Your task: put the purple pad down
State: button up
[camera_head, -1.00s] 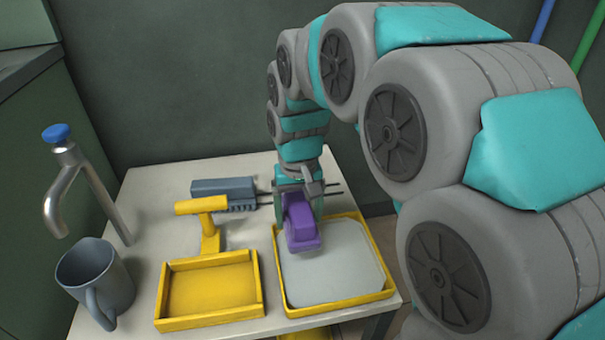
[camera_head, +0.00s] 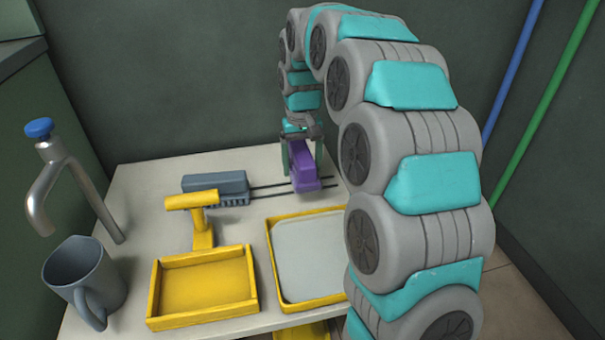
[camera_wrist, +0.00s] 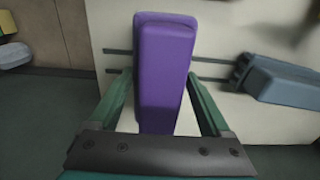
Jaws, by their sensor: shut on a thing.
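The purple pad (camera_head: 306,173) is between the green fingers of my gripper (camera_head: 302,160), which is shut on it. It is at the back right of the table, over or beside two thin dark rails (camera_head: 268,190). I cannot tell whether its underside touches them. In the wrist view the purple pad (camera_wrist: 163,70) stands lengthwise between the two fingers (camera_wrist: 160,105), with the pale tabletop behind it.
A blue-grey block (camera_head: 215,185) sits at the rails' left end. A yellow stand (camera_head: 203,225), a yellow tray (camera_head: 205,285) and a yellow-rimmed grey tray (camera_head: 270,255) are nearer. A grey mug (camera_head: 80,275) and metal tap (camera_head: 60,180) are at left.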

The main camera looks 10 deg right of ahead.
jog(key=shift+w+d+f, duration=0.1)
jog(key=shift+w+d, duration=0.05)
jog(key=shift+w, duration=0.15)
jog(key=shift+f+b, duration=0.35)
jog(key=shift+f, duration=1.35)
jog(key=shift+f, duration=0.4)
jog(key=o, duration=1)
